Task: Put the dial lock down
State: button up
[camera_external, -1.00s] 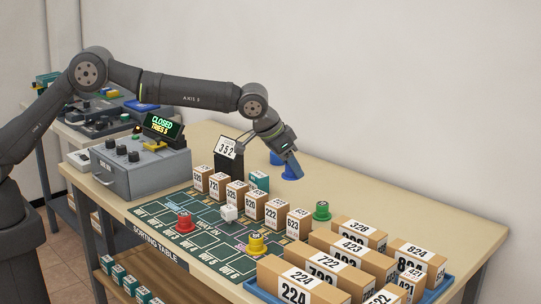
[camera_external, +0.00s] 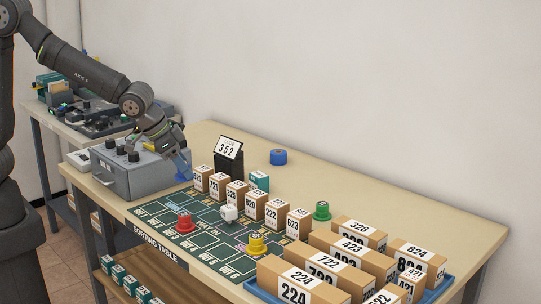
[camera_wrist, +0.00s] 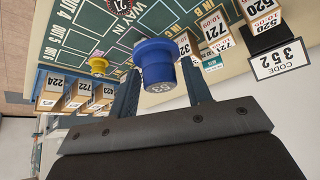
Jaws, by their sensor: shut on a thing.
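The dial lock, a blue round piece with a wide flange (camera_wrist: 155,60), sits between my fingers in the wrist view, with a number like 53 on its near end. My gripper (camera_wrist: 160,88) is shut on it. In the external view my gripper (camera_external: 184,172) points down just right of the grey drawer box (camera_external: 140,170), low over the table's left part. There the held piece merges with the blue fingertips, and I cannot tell whether it touches the table.
Another blue piece (camera_external: 278,157) stands alone on bare table (camera_external: 350,185) at the back. A row of numbered cartons (camera_external: 236,194) and the code sign (camera_external: 229,148) stand right of my gripper. The green sorting mat (camera_external: 205,240) holds red (camera_external: 185,222) and yellow (camera_external: 257,243) pieces.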

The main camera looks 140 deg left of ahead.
jog(key=s+d, duration=0.4)
jog(key=d, duration=0.1)
send_over(190, 202)
jog(key=s+d, duration=0.1)
jog(key=d, duration=0.1)
notch_tip(190, 202, down, 8)
jog(key=shift+a, duration=0.1)
jog(key=shift+a+f, duration=0.1)
jog(key=shift+f, duration=1.95)
jog(key=shift+f, duration=0.15)
jog(key=o, duration=1)
jog(key=v, duration=1.2)
jog(key=shift+s, duration=0.15)
